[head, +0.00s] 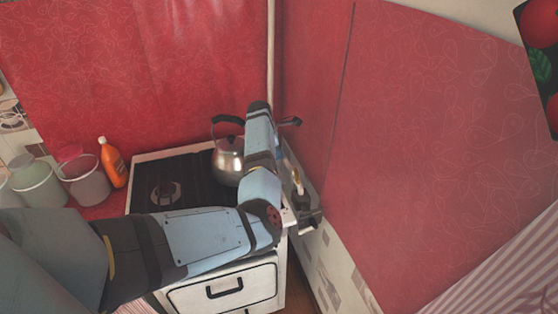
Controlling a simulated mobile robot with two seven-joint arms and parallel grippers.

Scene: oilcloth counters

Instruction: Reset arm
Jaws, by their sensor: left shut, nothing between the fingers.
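My left arm comes in from the left, bends at the elbow over the stove's front right corner and reaches up past the kettle. My left gripper (290,122) looks like the dark, small piece beyond the wrist, near the wall corner. It is shut and empty, and largely hidden by my own forearm. My right gripper is not in view.
A metal kettle (228,158) with a dark handle stands on the stove (142,192), partly behind my forearm. An orange bottle (113,163) and several tubs, including a pink-lidded one (84,182), stand left. A red wall (410,140) is close on the right.

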